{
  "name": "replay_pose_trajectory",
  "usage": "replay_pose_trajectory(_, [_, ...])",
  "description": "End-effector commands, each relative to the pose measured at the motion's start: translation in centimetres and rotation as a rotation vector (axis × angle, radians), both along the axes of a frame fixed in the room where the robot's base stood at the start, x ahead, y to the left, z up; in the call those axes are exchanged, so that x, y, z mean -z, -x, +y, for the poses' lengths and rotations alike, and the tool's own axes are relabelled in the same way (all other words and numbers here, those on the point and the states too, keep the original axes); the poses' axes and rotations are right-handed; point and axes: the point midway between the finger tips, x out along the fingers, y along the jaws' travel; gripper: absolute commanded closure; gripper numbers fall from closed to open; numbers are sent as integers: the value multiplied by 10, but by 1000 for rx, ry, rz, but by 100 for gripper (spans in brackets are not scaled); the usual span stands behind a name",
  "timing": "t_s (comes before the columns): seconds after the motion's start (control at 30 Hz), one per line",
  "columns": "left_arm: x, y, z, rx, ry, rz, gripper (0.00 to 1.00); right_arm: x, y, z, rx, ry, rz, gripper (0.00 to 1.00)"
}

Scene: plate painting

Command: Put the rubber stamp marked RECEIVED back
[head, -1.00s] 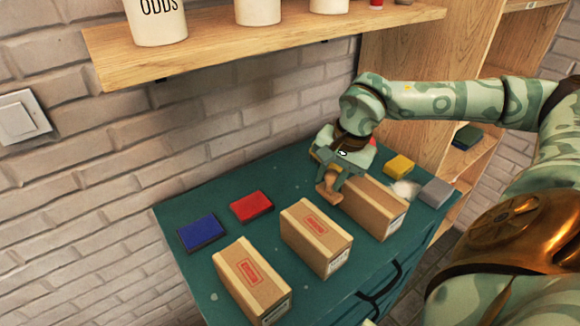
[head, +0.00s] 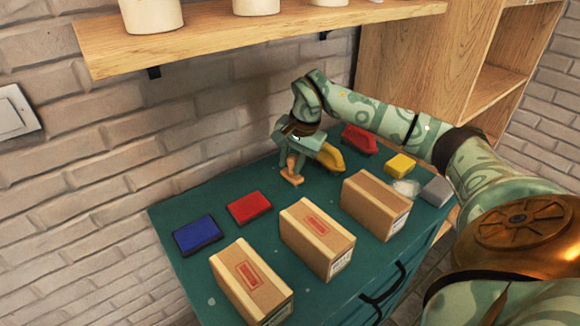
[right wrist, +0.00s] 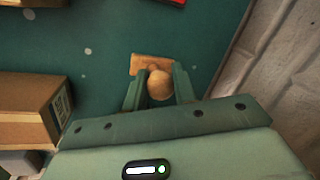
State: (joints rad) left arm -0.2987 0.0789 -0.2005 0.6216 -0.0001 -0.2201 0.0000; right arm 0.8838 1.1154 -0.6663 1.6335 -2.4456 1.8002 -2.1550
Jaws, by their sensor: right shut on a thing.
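My right gripper (head: 292,163) is shut on a wooden stamp (head: 291,178) with a round knob handle. The stamp also shows in the right wrist view (right wrist: 159,84), its knob between the two fingers (right wrist: 159,92). Its base points down over the back part of the teal table, behind the boxes. I cannot tell whether the base touches the table, and no lettering on it can be read. My left gripper is not in view.
Three cardboard boxes stand in front: left (head: 272,290) and middle (head: 335,250) with red marks, right (head: 378,208) without a visible one. Blue (head: 197,235) and red (head: 249,207) pads lie left. Yellow (head: 330,156) and red (head: 360,140) objects stand behind. A shelf (head: 200,40) overhangs.

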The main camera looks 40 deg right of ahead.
Motion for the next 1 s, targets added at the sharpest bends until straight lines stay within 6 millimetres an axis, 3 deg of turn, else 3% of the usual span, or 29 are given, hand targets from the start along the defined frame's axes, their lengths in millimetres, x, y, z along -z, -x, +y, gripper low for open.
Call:
replay_pose_trajectory(0.03, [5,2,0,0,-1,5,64,14,0,1,-1,-1,6,88])
replay_pose_trajectory(0.13, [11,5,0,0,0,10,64,28,-2,1,0,-2,4,88])
replay_pose_trajectory(0.5, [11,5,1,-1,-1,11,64,29,-4,0,-1,1,1,88])
replay_pose_trajectory(0.53, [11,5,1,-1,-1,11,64,29,-4,0,-1,1,0,65])
replay_pose_trajectory(0.6, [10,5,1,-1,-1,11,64,28,-4,0,0,1,0,51])
replay_pose_trajectory(0.87, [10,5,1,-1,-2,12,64,27,-4,0,0,0,0,51])
replay_pose_trajectory(1.0, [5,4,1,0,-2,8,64,11,-1,-2,0,3,-3,51])
